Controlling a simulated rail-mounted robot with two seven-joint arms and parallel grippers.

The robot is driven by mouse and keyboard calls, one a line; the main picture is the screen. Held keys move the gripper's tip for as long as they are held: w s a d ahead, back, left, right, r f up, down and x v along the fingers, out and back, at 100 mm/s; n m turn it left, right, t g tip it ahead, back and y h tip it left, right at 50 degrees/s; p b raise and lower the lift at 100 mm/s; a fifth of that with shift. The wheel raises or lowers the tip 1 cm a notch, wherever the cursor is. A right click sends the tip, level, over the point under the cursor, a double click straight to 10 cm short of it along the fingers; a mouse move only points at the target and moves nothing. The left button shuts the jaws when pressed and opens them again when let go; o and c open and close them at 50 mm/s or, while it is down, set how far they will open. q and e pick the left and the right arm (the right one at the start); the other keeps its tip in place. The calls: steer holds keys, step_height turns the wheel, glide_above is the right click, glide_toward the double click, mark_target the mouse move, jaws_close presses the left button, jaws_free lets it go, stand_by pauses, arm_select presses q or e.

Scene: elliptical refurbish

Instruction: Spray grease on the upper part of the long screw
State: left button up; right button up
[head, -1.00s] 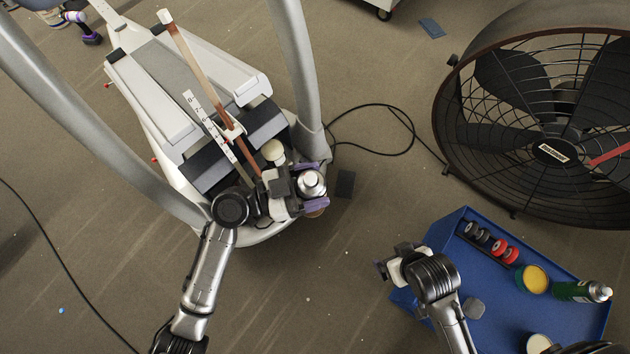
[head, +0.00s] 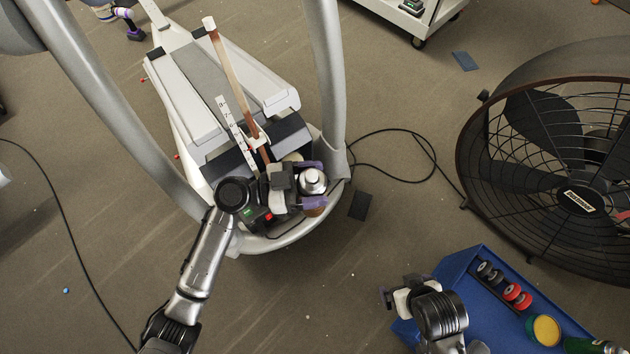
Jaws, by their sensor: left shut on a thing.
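The long screw (head: 228,70) is a copper-brown rod with a pale tip. It slants up from the front of the grey elliptical machine (head: 188,118), beside a white marked scale (head: 229,118). My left gripper (head: 313,184) has purple fingertips and is shut on a spray can (head: 313,180), seen from above with its silver top showing. The can is right of the screw's lower end, apart from its upper part. The can's body is mostly hidden. My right gripper (head: 392,296) is low on the right beside the blue tray; its opening is unclear.
The blue tray (head: 455,268) holds black and red rollers (head: 512,292), a yellow-topped tin (head: 544,329) and a green can (head: 588,345). A large fan (head: 560,175) stands at right. Grey curved bars flank the screw. A black cable (head: 405,181) lies on the floor.

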mark_target(318, 183)
arm_select(q)
step_height(318, 183, up, 15)
steer(key=p, duration=0.7)
arm_select(e)
step_height(318, 183, up, 8)
steer(key=shift+f, duration=0.2)
steer(key=shift+d, duration=0.1)
arm_select(q)
steer(key=f, duration=0.6)
steer(key=s+f, duration=0.1)
steer(key=f, duration=0.2)
steer(key=shift+d, duration=0.3)
steer(key=f, duration=0.2)
steer(key=w+f, duration=0.1)
steer(key=f, duration=0.3)
steer(key=shift+w+a, duration=0.15)
steer(key=shift+a, duration=0.15)
steer(key=shift+s, duration=0.2)
arm_select(e)
steer(key=shift+c, duration=0.2)
